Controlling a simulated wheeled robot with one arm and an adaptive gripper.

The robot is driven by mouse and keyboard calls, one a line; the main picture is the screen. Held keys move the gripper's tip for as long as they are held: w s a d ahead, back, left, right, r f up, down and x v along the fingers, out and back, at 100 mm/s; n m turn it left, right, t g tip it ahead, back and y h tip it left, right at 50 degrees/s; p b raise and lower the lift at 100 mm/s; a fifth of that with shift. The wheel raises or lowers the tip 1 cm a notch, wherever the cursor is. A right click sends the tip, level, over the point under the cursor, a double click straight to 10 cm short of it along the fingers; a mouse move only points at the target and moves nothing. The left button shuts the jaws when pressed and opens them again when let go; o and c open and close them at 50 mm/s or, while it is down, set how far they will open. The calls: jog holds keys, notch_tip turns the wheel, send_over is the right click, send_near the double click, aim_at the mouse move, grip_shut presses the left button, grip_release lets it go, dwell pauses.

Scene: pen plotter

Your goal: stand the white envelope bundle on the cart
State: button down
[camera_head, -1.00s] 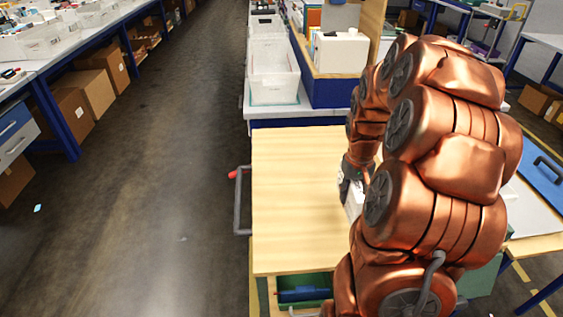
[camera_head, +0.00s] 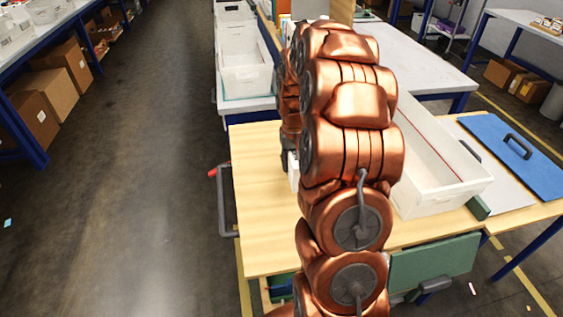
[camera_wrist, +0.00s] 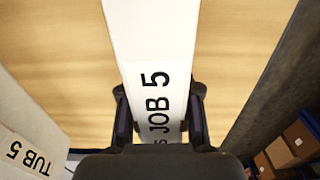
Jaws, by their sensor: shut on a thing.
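The white envelope bundle (camera_wrist: 152,40) is a long white block with "JOB 5" in black on its face. In the wrist view my gripper (camera_wrist: 160,108) has a dark finger on each side of it. In the head view only a small white part of the bundle (camera_head: 293,173) shows at the left of my copper arm, which hides most of my gripper. The cart (camera_head: 262,220) has a pale wooden top and a grey side handle. The bundle is over this wood; I cannot tell whether it touches it.
A white tub (camera_head: 455,190) stands right of my arm; a "TUB 5" label (camera_wrist: 27,153) shows in the wrist view. A blue panel (camera_head: 512,160) lies farther right. A white bench with bins (camera_head: 245,65) is behind. Left of the handle (camera_head: 222,205) is open floor.

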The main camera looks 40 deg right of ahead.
jog(key=w, duration=0.2)
jog(key=w+a+p, duration=0.1)
jog(key=w, duration=0.1)
jog(key=shift+w+f, duration=0.15)
jog(key=shift+w, duration=0.05)
notch_tip(320, 180, down, 3)
jog(key=shift+s+f+p, duration=0.1)
jog(key=shift+p, duration=0.6)
jog(key=shift+f, duration=0.2)
jog(key=shift+f, duration=0.2)
jog(key=c, duration=0.8)
grip_release()
jog(key=shift+r, duration=0.15)
